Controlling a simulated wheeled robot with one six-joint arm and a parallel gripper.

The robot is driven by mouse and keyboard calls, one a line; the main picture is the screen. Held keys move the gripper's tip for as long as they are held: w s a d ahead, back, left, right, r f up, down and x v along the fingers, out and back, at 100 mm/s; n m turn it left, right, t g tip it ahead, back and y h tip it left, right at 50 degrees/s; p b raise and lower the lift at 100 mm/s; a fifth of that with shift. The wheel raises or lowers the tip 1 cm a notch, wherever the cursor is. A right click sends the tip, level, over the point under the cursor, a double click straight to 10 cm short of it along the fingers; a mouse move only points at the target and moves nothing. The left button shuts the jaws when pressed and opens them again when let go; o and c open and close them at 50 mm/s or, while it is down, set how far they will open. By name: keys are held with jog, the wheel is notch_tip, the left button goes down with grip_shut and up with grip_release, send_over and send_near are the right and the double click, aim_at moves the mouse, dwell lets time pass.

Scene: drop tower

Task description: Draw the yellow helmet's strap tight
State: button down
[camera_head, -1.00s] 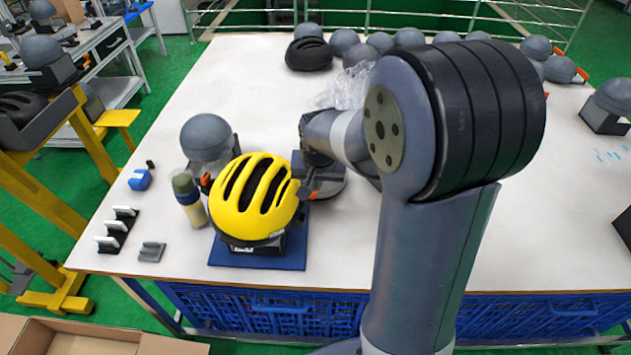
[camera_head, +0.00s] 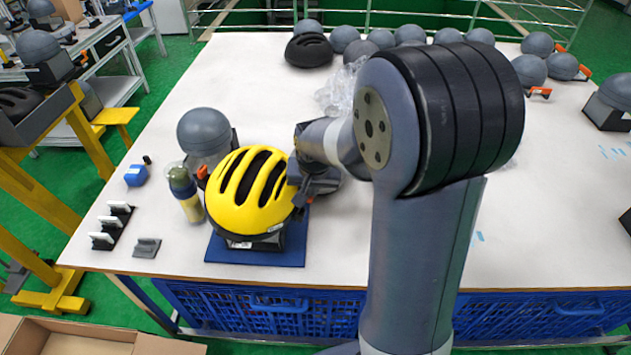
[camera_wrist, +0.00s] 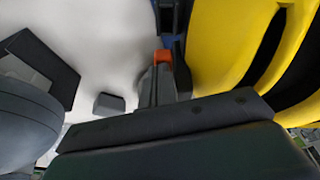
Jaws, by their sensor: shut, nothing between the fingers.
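The yellow helmet (camera_head: 250,190) with black vents sits on a dark stand on a blue mat (camera_head: 228,250) near the table's front edge. It also fills the right side of the wrist view (camera_wrist: 225,40). My gripper (camera_head: 301,207) is at the helmet's right side, shut and empty. In the wrist view its narrow dark fingers (camera_wrist: 163,75) point away beside the helmet's edge, with an orange patch at their far end. The strap cannot be made out clearly; a dark band (camera_wrist: 180,65) lies between fingers and shell, and I cannot tell whether it touches them.
A grey dome (camera_head: 204,132) stands behind the helmet, and a yellow-and-green bottle (camera_head: 186,190) stands to its left. A blue object (camera_head: 136,176) and black holders (camera_head: 112,226) lie farther left. Several domes and a black helmet (camera_head: 309,51) line the back. The table's middle left is clear.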

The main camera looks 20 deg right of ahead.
jog(key=shift+r, duration=0.15)
jog(key=shift+r+p, duration=0.25)
jog(key=shift+p, duration=0.1)
jog(key=p+v, duration=0.1)
jog(key=v, duration=1.2)
jog(key=shift+w+d+r, duration=0.2)
jog(key=shift+w+d, duration=0.1)
jog(key=shift+d, duration=0.05)
jog(key=x, duration=0.4)
jog(key=b+x, duration=0.1)
jog(key=x, duration=0.4)
jog(key=s+x, duration=0.1)
jog(key=x, duration=0.4)
jog(key=shift+a+f+b, duration=0.1)
jog(key=shift+a+b, duration=0.25)
jog(key=shift+r, duration=0.3)
jog(key=shift+f, duration=0.1)
